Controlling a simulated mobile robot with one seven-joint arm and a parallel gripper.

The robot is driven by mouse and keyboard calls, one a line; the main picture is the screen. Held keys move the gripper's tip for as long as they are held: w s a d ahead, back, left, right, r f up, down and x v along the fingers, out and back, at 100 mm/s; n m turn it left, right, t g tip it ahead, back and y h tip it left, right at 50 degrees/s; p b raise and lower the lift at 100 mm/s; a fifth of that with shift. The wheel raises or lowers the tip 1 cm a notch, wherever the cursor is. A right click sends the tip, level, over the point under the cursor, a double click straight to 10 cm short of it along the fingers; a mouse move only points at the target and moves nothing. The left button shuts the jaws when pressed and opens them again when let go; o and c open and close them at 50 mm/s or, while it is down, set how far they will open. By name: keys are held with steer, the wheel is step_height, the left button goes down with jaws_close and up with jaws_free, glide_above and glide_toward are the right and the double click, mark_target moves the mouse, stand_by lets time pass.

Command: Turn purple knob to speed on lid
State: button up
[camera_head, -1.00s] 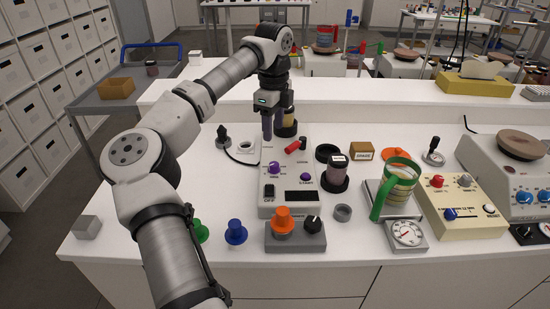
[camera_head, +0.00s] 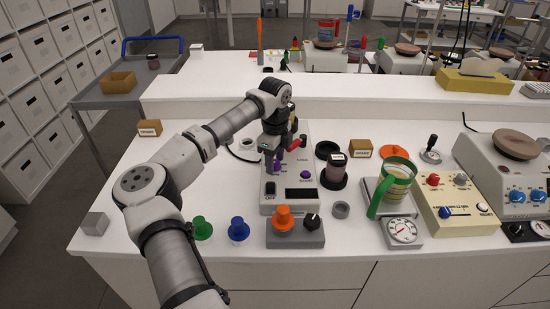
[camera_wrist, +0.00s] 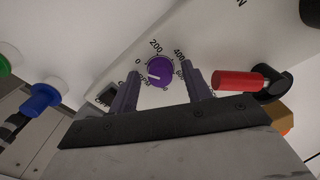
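The purple knob (camera_wrist: 160,70) sits on the white machine (camera_head: 266,208), on a dial marked 0, 200, 400 and 600. Its white pointer line points left, close to the 0 side. My gripper (camera_wrist: 163,76) is open, with one finger on each side of the knob and a visible gap to it. In the head view my gripper (camera_head: 273,166) is low over the machine and mostly hides the knob. A dark jar (camera_head: 336,175) right of the machine has a lid (camera_head: 337,158) with a white label, too small to read.
A red handle (camera_wrist: 238,80) stands close right of my fingers. An orange knob (camera_head: 283,215) on a grey box stands in front. Blue (camera_head: 238,230) and green (camera_head: 201,228) knobs stand left.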

steer(key=c, duration=1)
steer(key=shift+o, duration=0.2)
